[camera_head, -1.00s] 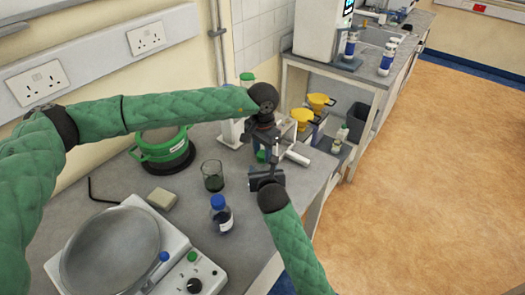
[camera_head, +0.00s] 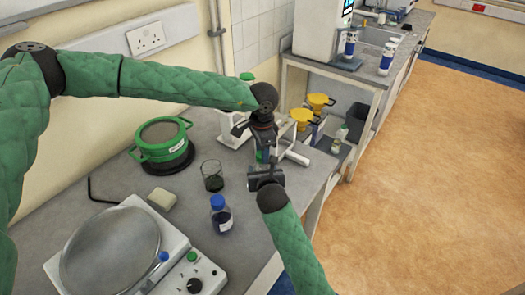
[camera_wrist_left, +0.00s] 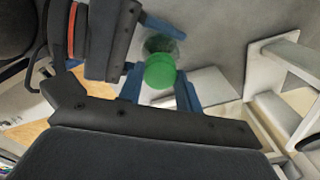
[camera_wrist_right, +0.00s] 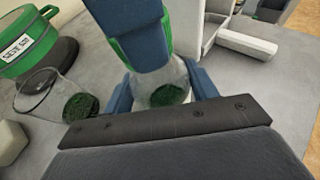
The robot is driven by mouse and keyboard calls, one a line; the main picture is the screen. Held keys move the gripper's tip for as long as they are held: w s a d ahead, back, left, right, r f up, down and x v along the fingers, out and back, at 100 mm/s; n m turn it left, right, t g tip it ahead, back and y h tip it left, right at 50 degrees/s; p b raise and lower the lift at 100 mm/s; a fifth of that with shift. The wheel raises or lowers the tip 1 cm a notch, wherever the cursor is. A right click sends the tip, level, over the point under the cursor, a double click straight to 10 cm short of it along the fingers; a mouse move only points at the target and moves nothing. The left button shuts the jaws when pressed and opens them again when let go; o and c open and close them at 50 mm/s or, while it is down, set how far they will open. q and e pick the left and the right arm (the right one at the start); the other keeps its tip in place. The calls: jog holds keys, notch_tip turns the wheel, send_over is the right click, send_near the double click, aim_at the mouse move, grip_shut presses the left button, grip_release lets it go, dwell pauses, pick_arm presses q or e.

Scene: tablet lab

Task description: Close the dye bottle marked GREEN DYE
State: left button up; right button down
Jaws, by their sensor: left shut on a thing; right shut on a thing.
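The dye bottle is clear glass with dark green contents; in the right wrist view the bottle (camera_wrist_right: 160,93) stands between the blue fingers of my right gripper (camera_wrist_right: 160,92), which is shut on it. The green cap (camera_wrist_left: 159,71) is between the blue fingers of my left gripper (camera_wrist_left: 160,85), which is shut on it from above. The cap is over the bottle's top; I cannot tell whether it is fully seated. In the head view my left gripper (camera_head: 266,152) is directly above my right gripper (camera_head: 265,178), and both largely hide the bottle. No bottle label is readable.
A glass beaker (camera_head: 212,176) and a blue-capped bottle (camera_head: 220,213) stand left of the grippers. A green round vessel (camera_head: 162,145), a pale block (camera_head: 161,199) and a hotplate (camera_head: 130,215) are further left. A white stand (camera_head: 298,152) is close on the right.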

pick_arm(q)
jog(key=o, duration=0.9)
jog(key=shift+c, duration=0.3)
jog(key=shift+w+d+r+n+h, duration=0.15)
jog(key=shift+d+n+h, duration=0.1)
jog(key=shift+d, duration=0.4)
jog(key=shift+w+d+r+n+h, duration=0.15)
jog(key=shift+d+n, duration=0.1)
jog(key=shift+d, duration=0.35)
jog(key=r+m, duration=0.2)
jog(key=m, duration=0.7)
jog(key=r+m, duration=0.2)
jog(key=m, duration=0.8)
jog(key=a+r+m, duration=0.1)
jog(key=r+m, duration=0.1)
jog(key=m, duration=0.7)
jog(key=shift+s+y, duration=0.3)
jog(key=shift+s, duration=0.05)
jog(key=n, duration=0.2)
jog(key=a+n, duration=0.1)
jog(key=n, duration=0.1)
jog(key=r+n, duration=0.1)
jog(key=n, duration=0.1)
jog(key=shift+a+n, duration=0.25)
jog(key=shift+n, duration=0.05)
